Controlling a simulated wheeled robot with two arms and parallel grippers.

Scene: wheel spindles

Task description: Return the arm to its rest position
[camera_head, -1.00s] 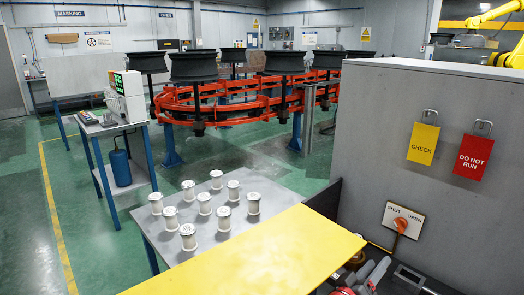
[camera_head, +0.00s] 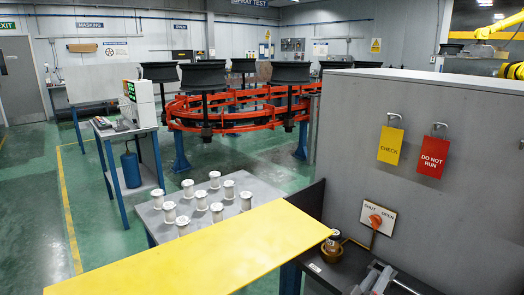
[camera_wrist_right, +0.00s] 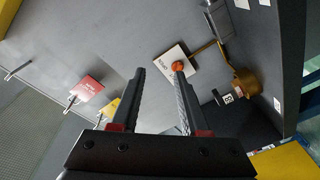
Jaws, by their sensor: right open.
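My right gripper (camera_head: 378,280) shows only in part at the bottom right of the head view, low in front of the grey cabinet. In the right wrist view my right gripper (camera_wrist_right: 160,70) has its two dark fingers apart with nothing held between them. Beyond the fingertips is the white SHUT/OPEN plate (camera_head: 386,210) with its orange knob (camera_head: 375,219) on the cabinet face. The knob also shows in the wrist view (camera_wrist_right: 178,66), near one fingertip in the picture; a gap in depth cannot be judged. My left gripper is out of view.
The grey cabinet (camera_head: 340,140) bears a yellow CHECK tag (camera_head: 390,145) and a red DO NOT RUN tag (camera_head: 432,157). A brass fitting (camera_head: 332,247) sits left of the gripper. A yellow panel (camera_head: 200,255) crosses the front. Several white spools stand on a grey table (camera_head: 262,193).

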